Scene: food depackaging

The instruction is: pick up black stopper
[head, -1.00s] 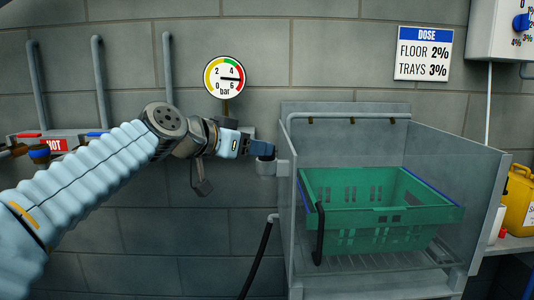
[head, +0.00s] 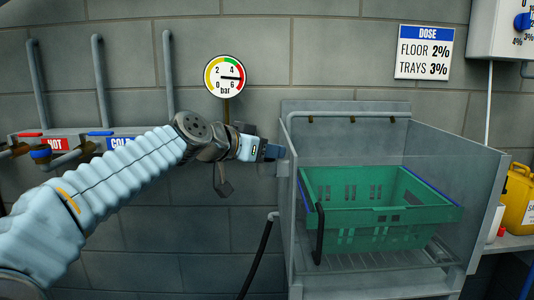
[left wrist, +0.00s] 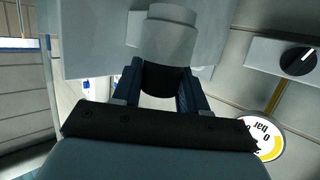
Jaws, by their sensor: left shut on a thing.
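The black stopper (left wrist: 163,78) is a short dark cylinder between the two blue fingers in the left wrist view. My left gripper (left wrist: 162,88) is shut on it. A pale grey round fitting (left wrist: 160,32) is right behind the stopper; I cannot tell whether they touch. In the head view, my left gripper (head: 275,152) is beside the left wall of the grey sink, and its fingers hide the stopper. My right gripper is not in view.
A green crate (head: 385,242) stands in the grey sink (head: 440,145). A pressure gauge (head: 225,76) hangs on the wall above my left forearm. Pipes and taps (head: 65,143) are at the left. A yellow canister (head: 517,195) stands at the right. A black hose (head: 259,258) hangs below.

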